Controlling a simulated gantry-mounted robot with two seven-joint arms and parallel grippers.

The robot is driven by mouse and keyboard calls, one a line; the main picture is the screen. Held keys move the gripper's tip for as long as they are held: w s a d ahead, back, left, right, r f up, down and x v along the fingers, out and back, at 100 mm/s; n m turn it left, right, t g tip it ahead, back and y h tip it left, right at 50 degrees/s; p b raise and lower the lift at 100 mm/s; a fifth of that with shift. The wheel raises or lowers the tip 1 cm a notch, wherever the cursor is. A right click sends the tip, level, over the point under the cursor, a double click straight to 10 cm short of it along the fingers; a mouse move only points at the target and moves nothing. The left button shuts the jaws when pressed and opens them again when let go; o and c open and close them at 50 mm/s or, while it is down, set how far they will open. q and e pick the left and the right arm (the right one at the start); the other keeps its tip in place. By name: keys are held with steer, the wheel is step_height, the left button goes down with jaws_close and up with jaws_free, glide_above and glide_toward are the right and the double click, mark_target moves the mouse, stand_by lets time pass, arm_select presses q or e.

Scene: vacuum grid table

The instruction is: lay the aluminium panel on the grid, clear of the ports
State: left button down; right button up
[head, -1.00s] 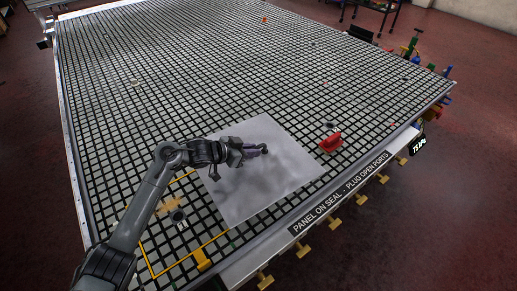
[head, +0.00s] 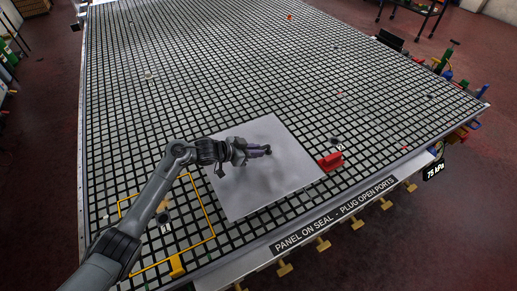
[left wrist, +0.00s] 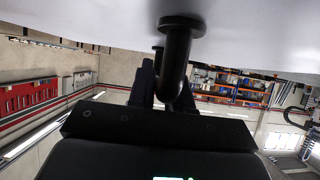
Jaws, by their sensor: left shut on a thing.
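The flat pale grey aluminium panel (head: 285,190) is over the grid table (head: 270,75), near its front edge; it also spans the top of the left wrist view (left wrist: 80,20). My left gripper (head: 262,152) is above the middle of the panel, shut on its black handle (left wrist: 178,50). I cannot tell whether the panel's underside touches the grid. The port marked 1 (head: 165,217) is uncovered, left of the panel. The port marked 2 (head: 337,143) is uncovered, beyond its right edge. My right gripper is not in view.
A red block (head: 331,161) stands right beside the panel's right edge; I cannot tell if they touch. A yellow outline (head: 203,202) lies left of the panel, with a yellow piece (head: 177,266) on its near side. The far grid is largely clear.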

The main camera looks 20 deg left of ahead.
mark_target(257, 161)
arm_select(q)
steer(key=shift+w+d+r, duration=0.2)
steer(key=shift+w+r, duration=0.05)
steer(key=shift+r, duration=0.05)
steer(key=shift+p, duration=0.4)
steer(key=shift+f+b, duration=2.2)
steer(key=shift+f, duration=1.65)
steer(key=shift+f+b, duration=0.4)
steer(key=shift+f, duration=0.3)
